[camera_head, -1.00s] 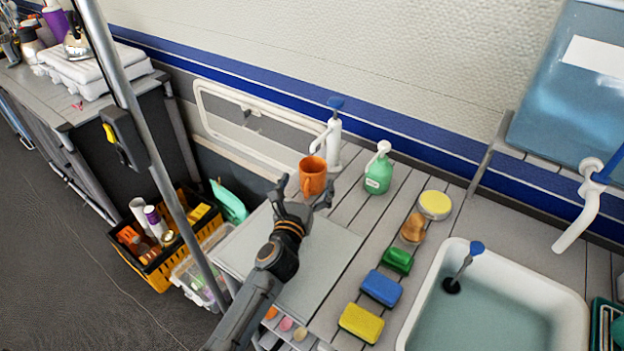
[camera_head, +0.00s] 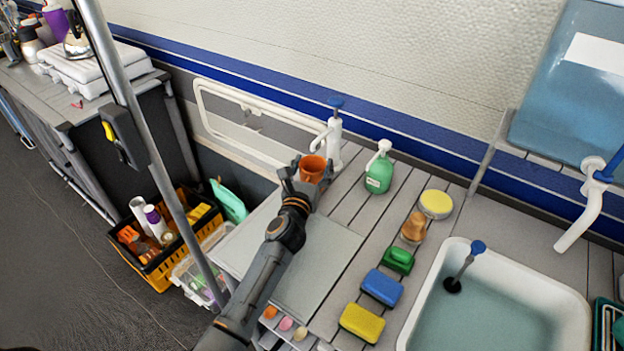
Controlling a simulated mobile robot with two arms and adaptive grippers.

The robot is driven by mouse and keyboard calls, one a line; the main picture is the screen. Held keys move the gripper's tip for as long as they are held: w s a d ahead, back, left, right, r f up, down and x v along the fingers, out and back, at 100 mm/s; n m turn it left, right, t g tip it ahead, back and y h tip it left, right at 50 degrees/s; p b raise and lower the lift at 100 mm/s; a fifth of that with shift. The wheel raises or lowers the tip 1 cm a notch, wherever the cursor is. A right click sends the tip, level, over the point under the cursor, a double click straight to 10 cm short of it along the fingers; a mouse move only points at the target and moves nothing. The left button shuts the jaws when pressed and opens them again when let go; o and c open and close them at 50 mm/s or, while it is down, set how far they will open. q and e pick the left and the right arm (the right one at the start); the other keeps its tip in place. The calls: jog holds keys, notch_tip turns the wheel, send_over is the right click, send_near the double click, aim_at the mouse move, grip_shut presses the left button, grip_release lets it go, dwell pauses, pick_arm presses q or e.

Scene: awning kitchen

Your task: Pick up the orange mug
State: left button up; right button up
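The orange mug (camera_head: 313,166) stands upright on the slatted counter, near the white pump tap at the back. My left gripper (camera_head: 307,178) is at the mug, with one finger at its left side and the other at its right. The fingers are apart with the mug between them, and they hide its lower part and handle. I cannot tell whether the fingers touch the mug. My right gripper is not in view.
Sponges, a brush and a sink (camera_head: 575,309) lie further right. A grey board (camera_head: 318,262) covers the near-left counter. A metal pole (camera_head: 150,150) rises at left.

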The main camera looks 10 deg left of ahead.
pick_arm(q)
jog(key=c, duration=0.5)
jog(key=shift+r, duration=0.1)
jog(key=shift+r+p, duration=0.9)
jog(key=shift+r, duration=0.8)
jog(key=shift+s+a+b, duration=0.2)
jog(key=shift+s+b, duration=0.1)
jog(key=shift+s, duration=4.2)
jog(key=shift+s+a+b, duration=0.2)
jog(key=shift+s+b, duration=0.05)
jog(key=shift+s, duration=4.25)
